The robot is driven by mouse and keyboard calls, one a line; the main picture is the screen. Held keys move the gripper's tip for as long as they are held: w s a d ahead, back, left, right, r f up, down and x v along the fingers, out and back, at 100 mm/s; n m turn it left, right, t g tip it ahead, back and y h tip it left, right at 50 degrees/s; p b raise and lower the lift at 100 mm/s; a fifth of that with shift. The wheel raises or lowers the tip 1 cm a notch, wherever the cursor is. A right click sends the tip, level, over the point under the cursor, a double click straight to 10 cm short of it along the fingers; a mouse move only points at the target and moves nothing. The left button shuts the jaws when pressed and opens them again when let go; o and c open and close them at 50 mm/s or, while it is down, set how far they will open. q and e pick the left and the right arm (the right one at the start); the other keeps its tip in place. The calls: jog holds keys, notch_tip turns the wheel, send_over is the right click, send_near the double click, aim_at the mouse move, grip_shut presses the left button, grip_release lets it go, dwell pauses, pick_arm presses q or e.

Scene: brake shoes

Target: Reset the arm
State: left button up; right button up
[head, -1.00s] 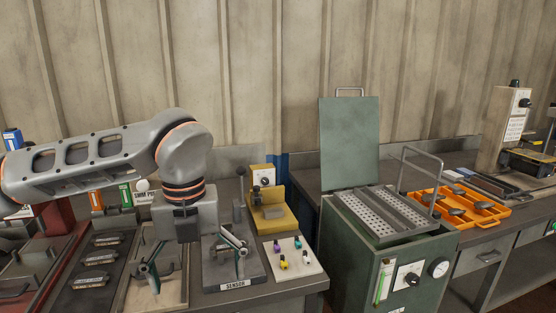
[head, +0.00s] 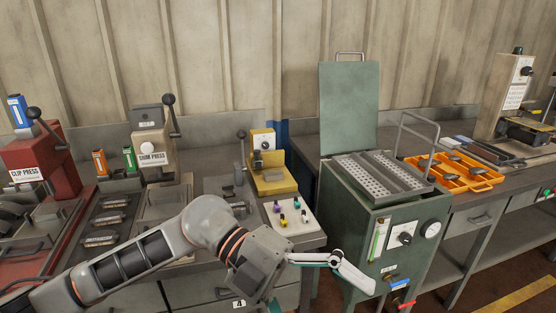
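My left arm comes in from the lower left, low in front of the bench. My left gripper (head: 322,300) is at the bottom centre, in front of the bench edge and beside the green cabinet (head: 345,220). Its fingers are spread wide, one reaching right and one pointing down toward the picture's bottom edge. I see nothing between them. The arm hides part of the bench front and the sensor fixture area. My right gripper is not in view.
A red clip press (head: 38,160) and a beige shim press (head: 152,145) stand on the left bench. A yellow fixture (head: 272,182) and a white board (head: 292,217) with small coloured pieces are near its right end. An orange tray (head: 455,185) lies on the right bench.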

pick_arm(q)
jog(key=w+r+n+t+h, duration=0.5)
jog(key=w+n+t+h, duration=0.35)
jog(key=n+h, duration=0.2)
jog(key=w+a+f+n+t+y, duration=0.4)
jog(key=a+f+n+t, duration=0.2)
jog(key=f+n+t, duration=0.15)
jog(key=w+a+f+n+t+y, duration=0.4)
jog(key=a+f+n+t+y, duration=0.15)
jog(key=n+t, duration=0.25)
jog(key=s+a+f+n+y, duration=0.1)
jog(key=a+f+n+y, duration=0.25)
jog(key=f, duration=0.45)
jog(key=s+a+f+n+y, duration=0.1)
jog(key=a+f+n+y, duration=0.2)
jog(key=f, duration=0.5)
jog(key=s+a+f+g+y, duration=0.2)
jog(key=s+a+f, duration=0.3)
jog(key=s+f, duration=0.2)
jog(key=s+a+f+n+g+y, duration=0.1)
jog(key=s+a+f, duration=0.4)
jog(key=f, duration=0.5)
jog(key=s+g+y, duration=0.1)
jog(key=s+g, duration=0.1)
jog(key=shift+a+g, duration=0.25)
jog(key=shift+g, duration=0.05)
